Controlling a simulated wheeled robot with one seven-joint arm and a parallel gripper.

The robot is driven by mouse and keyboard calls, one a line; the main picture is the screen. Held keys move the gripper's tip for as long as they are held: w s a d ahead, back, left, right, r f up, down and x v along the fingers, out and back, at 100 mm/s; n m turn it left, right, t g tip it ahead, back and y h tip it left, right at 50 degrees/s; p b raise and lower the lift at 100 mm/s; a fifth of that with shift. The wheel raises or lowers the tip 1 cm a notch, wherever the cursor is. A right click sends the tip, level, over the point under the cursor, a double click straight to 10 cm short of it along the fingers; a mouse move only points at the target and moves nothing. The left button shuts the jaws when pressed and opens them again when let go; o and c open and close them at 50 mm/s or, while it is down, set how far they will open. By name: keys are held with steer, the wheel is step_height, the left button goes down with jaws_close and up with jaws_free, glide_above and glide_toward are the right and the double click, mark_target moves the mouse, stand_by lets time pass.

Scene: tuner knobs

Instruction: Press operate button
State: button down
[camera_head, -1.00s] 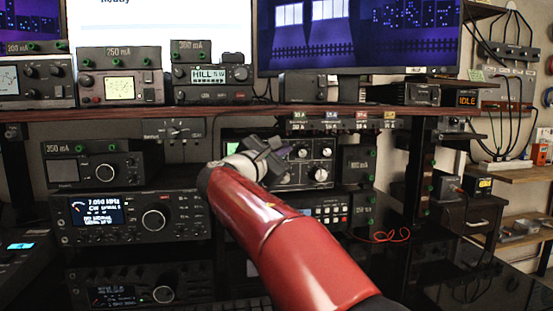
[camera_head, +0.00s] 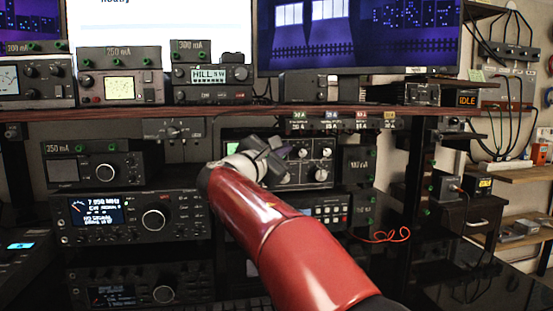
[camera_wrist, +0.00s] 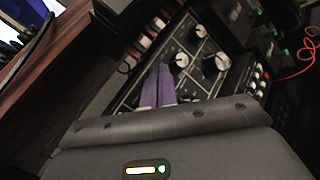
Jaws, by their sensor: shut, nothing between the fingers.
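My gripper (camera_head: 287,151) reaches toward the dark tuner panel (camera_head: 322,150) with several round knobs, under the shelf. Its purple fingers (camera_wrist: 158,69) are together and empty in the wrist view, in front of the panel (camera_wrist: 197,80) with its pale knobs. Whether the tips touch the panel cannot be told. Below the tuner, a unit (camera_head: 328,213) carries a row of small pale buttons; in the wrist view its red and white buttons (camera_wrist: 258,83) lie right of the knobs. No label reading "operate" is legible. My gripper and arm hide part of the tuner's left side.
A wooden shelf (camera_head: 150,113) runs above the panel, with meters and monitors on it. Radios (camera_head: 130,216) stand at the left. A red wire (camera_head: 392,236) lies at the right. A box showing "IDLE" (camera_head: 467,99) sits at the upper right.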

stand_by(0.4)
steer(key=shift+w+a+p, duration=0.1)
steer(key=shift+w+p, duration=0.35)
steer(key=shift+w, duration=0.1)
stand_by(0.3)
steer(key=shift+s+b, duration=0.3)
steer(key=shift+s, duration=0.25)
steer(key=s+d+b, duration=0.2)
steer(key=s+b, duration=0.1)
steer(key=s, duration=0.2)
steer(key=shift+s+b, duration=0.4)
